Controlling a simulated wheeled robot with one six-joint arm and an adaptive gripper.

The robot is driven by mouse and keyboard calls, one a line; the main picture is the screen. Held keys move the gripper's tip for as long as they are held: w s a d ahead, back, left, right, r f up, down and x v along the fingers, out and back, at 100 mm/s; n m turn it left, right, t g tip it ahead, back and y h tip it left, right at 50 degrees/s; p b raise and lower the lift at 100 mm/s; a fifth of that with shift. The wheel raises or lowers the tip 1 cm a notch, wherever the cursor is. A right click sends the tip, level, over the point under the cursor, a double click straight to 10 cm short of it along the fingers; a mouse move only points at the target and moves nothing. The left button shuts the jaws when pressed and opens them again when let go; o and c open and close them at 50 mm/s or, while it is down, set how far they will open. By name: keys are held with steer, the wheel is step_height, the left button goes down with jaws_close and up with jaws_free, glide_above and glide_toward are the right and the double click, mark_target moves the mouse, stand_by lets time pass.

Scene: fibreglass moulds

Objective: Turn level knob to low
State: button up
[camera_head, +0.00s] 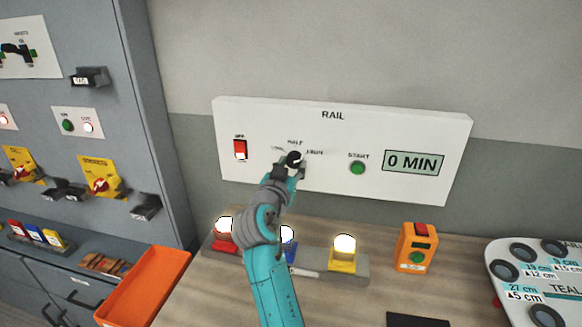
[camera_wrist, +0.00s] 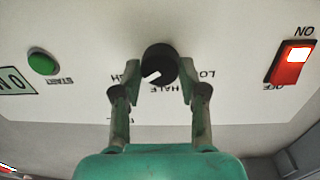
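The level knob (camera_head: 293,158) is a round black knob on the white RAIL panel (camera_head: 225,165), with printed labels left, above and right of it. In the wrist view the panel appears upside down; the knob (camera_wrist: 160,62) has a white pointer mark toward the lower left, between the HALF and HIGH labels. LOW is partly hidden behind a finger. My gripper (camera_head: 292,170) is at the knob. In the wrist view my gripper (camera_wrist: 159,70) is open, one finger on each side of the knob, with a small gap at the left finger; contact on the right is unclear.
The panel also has a red rocker switch (camera_head: 240,149), a green START button (camera_head: 358,168) and a "0 MIN" display (camera_head: 413,162). Below are lit lamps including a yellow one (camera_head: 344,253), an orange box (camera_head: 416,248) and an orange tray (camera_head: 145,288). A grey cabinet (camera_head: 165,130) stands left.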

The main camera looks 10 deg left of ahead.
steer(key=shift+n, duration=0.4)
steer(key=n, duration=0.4)
steer(key=shift+n, duration=0.4)
steer(key=n, duration=0.6)
steer(key=shift+n+t, duration=0.4)
steer(key=n+y, duration=0.1)
steer(key=n, duration=0.5)
steer(key=shift+d+n, duration=0.15)
steer(key=shift+n, duration=0.15)
steer(key=n, duration=0.6)
steer(key=shift+y, duration=0.4)
steer(key=shift+n, duration=0.3)
steer(key=o, duration=1.2)
steer(key=shift+c, duration=0.2)
